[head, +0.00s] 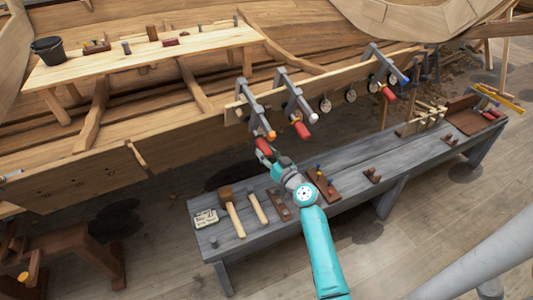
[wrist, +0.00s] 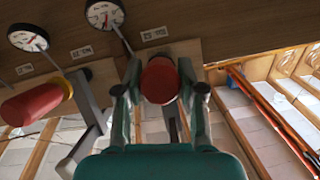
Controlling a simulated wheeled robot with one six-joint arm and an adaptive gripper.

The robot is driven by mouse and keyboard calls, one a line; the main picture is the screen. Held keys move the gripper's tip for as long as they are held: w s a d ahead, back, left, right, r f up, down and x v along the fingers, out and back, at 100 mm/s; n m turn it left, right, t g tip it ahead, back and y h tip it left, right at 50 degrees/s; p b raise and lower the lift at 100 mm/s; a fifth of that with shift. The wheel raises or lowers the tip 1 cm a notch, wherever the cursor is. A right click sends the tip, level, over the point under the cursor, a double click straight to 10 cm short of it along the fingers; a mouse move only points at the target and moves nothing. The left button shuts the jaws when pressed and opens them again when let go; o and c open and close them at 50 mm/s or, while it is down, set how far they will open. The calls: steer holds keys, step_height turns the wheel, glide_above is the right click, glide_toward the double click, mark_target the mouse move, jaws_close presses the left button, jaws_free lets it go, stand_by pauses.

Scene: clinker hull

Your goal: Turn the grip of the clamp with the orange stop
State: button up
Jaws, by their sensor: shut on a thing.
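The clamp with the orange stop (head: 270,135) is the leftmost clamp on the hull plank in the head view. My gripper (head: 265,155) is at its lower end, with the fingers around its red grip (head: 262,144). In the wrist view the red grip (wrist: 160,82) sits end-on between my two fingers, which are shut on it from both sides. The orange stop is not visible in the wrist view. The grip's far end and shaft are mostly hidden behind the fingers.
A clamp with a white stop (head: 313,118) hangs close to the right; a neighbouring red grip (wrist: 35,103) shows in the wrist view. A blue-stop clamp (head: 404,80) is farther right. Dials (wrist: 105,14) line the plank. Below stands a grey bench (head: 345,165) with mallets and wooden blocks.

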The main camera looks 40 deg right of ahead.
steer(key=shift+d+m+t+y, duration=0.1)
steer(key=shift+m+t+y, duration=0.2)
steer(key=shift+m+y, duration=0.8)
steer(key=m+t+y, duration=0.1)
steer(key=m+y, duration=0.1)
steer(key=shift+m, duration=0.4)
steer(key=shift+y, duration=0.4)
steer(key=o, duration=1.1)
steer(key=shift+o, duration=0.2)
steer(key=s+d+f, duration=0.1)
steer(key=s, duration=1)
steer(key=shift+s+d+f, duration=0.2)
steer(key=shift+s+f, duration=0.2)
